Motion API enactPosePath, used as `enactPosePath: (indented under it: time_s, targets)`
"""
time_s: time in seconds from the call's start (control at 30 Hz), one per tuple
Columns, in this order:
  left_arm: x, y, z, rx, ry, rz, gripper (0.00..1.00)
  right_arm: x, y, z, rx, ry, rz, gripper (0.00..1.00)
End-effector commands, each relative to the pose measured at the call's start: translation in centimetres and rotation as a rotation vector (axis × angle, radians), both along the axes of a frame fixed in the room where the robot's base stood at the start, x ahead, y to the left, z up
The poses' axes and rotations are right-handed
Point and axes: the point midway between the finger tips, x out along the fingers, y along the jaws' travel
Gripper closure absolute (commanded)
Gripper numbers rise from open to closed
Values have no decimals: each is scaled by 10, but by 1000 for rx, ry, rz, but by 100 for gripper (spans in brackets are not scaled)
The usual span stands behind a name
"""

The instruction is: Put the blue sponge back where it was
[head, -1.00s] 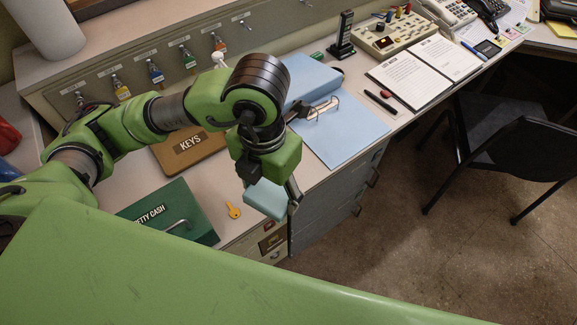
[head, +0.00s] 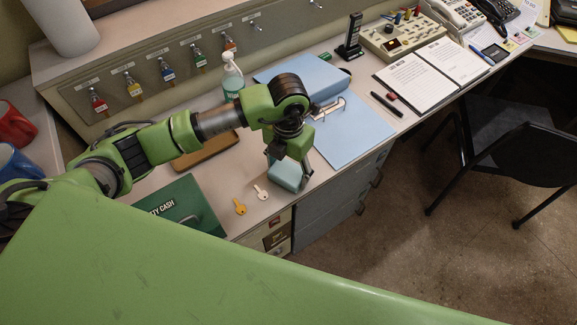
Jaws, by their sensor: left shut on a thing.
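The blue sponge (head: 286,175) is a light blue block held in my left gripper (head: 287,160). My left gripper points down and is shut on the sponge, near the front edge of the desk (head: 235,192) and left of the open blue binder (head: 350,130). I cannot tell whether the sponge touches the desk top. My right gripper is not in view.
A gold key (head: 240,207) and a paler key (head: 261,192) lie left of the sponge. The green petty cash box (head: 178,210) stands further left. A brown KEYS box (head: 208,152) is partly behind my arm. A pump bottle (head: 232,78) stands behind. A black chair (head: 520,140) is at right.

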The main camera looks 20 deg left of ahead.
Motion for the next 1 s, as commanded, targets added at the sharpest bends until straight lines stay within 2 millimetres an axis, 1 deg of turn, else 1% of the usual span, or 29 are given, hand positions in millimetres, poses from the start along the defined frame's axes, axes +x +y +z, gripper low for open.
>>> enactPosePath:
  time_s: [0.07, 0.27, 0.37, 0.4, 0.47, 0.83, 0.9, 0.97, 1.0]
  targets:
    - [0, -1, -4, -2, 1, -1, 65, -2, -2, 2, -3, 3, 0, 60]
    - [0, -1, -4, -2, -2, -1, 65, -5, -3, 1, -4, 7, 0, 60]
    - [0, 0, -8, -2, -2, -1, 65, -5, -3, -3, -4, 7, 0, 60]
    - [0, 0, -8, -2, -2, -1, 36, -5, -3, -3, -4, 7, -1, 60]
    - [0, 0, -7, -2, -2, 0, 22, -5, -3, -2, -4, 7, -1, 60]
    - [0, 0, -5, -2, -2, 0, 22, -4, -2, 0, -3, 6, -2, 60]
    - [0, -1, 0, -2, -2, 0, 22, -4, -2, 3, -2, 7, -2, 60]
    - [2, -1, 6, -3, -5, 0, 22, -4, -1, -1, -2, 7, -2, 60]
    - [2, 0, 12, -2, -7, 1, 22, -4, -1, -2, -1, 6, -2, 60]
